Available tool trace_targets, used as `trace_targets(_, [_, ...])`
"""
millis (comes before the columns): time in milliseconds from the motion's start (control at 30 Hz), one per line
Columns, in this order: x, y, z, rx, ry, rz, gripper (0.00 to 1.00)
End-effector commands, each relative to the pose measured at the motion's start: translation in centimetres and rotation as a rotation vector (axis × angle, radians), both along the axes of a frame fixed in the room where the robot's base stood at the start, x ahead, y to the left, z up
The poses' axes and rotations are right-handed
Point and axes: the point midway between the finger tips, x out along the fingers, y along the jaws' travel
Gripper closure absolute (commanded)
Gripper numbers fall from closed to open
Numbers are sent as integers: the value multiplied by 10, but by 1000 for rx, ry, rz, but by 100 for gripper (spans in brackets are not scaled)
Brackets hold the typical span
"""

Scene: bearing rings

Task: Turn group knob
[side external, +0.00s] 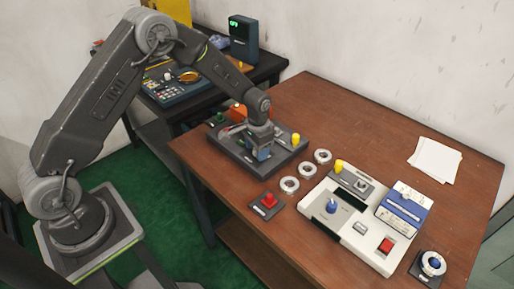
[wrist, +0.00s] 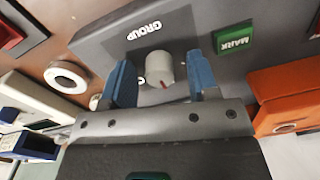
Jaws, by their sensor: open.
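The group knob (wrist: 159,68) is a pale grey round knob with a small red mark, on a dark grey panel (wrist: 98,38) beside the label "GROUP". In the wrist view my gripper (wrist: 162,76) is open, with one blue finger on each side of the knob. Gaps show between the fingers and the knob, so they look apart. In the side view my gripper (side external: 263,153) is low over the dark grey panel (side external: 285,166) on the wooden table, and it hides the knob there.
A green "MARK" button (wrist: 234,37) is near the right finger, with an orange block (wrist: 287,98) beyond. White rings (side external: 289,185) lie beside the panel. A red button box (side external: 267,203) and a white console (side external: 340,244) stand nearby. The table's back right is mostly clear, except papers (side external: 435,159).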

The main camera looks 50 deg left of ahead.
Motion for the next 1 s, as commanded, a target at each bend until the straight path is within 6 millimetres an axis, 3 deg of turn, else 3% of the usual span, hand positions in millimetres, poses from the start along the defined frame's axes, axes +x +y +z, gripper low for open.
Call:
trace_targets(167, [0,0,0,0,0,0,45])
trace_targets(700, [0,0,1,0,0,0,95])
trace_targets(1000, [0,0,1,0,0,-43,95])
